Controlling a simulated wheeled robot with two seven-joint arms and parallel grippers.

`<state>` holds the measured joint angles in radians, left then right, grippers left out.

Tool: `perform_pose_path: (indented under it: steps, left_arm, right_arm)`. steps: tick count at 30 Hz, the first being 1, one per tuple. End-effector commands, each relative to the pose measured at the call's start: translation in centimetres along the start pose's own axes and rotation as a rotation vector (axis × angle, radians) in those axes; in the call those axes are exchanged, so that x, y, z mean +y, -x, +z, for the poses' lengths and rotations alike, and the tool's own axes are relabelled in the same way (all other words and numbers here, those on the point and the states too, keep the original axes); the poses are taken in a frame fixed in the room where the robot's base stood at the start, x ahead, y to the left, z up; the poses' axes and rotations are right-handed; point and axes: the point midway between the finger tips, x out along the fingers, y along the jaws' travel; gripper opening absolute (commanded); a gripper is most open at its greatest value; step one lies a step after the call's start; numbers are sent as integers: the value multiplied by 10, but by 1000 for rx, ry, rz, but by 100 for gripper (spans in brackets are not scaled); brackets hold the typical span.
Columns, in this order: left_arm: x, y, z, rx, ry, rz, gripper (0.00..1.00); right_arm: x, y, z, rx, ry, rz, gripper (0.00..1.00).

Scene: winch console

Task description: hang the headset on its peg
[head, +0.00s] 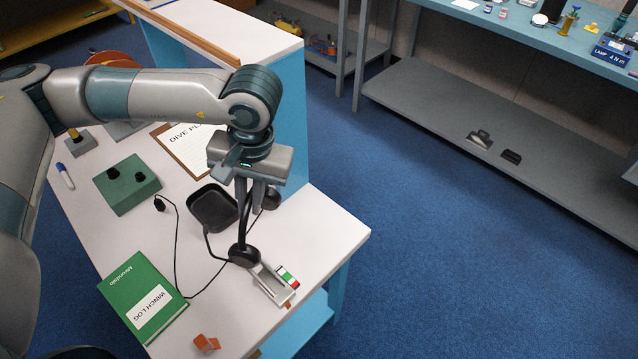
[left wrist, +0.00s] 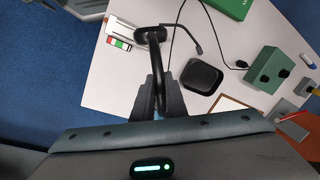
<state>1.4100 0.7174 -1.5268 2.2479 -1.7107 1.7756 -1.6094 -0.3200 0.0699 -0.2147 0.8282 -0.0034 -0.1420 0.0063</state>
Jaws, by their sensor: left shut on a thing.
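My left gripper (head: 250,207) is shut on the headband of a black headset (head: 243,256). It is above the white desk, near the desk's right end. In the left wrist view the headband (left wrist: 157,70) runs between the fingers, with one ear cup (left wrist: 151,34) beyond them and the thin microphone boom beside it. A black cable trails from the headset to a plug (head: 160,204) near a green box. A grey metal piece (head: 272,283) with a red, white and green label is at the desk edge, just beyond the lower ear cup. I cannot tell whether it is the peg.
A black square dish (head: 211,208) sits behind the headset. The green box (head: 127,184), a green log book (head: 143,297), a clipboard (head: 186,144) and an orange item (head: 207,343) are on the desk (head: 225,314). Blue floor lies open to the right, before a grey shelf (head: 450,112).

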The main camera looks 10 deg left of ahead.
Motion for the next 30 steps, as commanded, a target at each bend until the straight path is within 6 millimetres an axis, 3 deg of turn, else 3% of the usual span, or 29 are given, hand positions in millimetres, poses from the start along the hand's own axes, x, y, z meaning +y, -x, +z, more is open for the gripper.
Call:
perform_pose_path:
  steps: [11,30]
  left_arm:
    - [9,3,-1,-35,196,1,0]
    - [39,12,-1,-166,914,0,0]
  right_arm:
    - [0,0,0,0,0,0,31]
    - [0,0,0,-1,0,0,31]
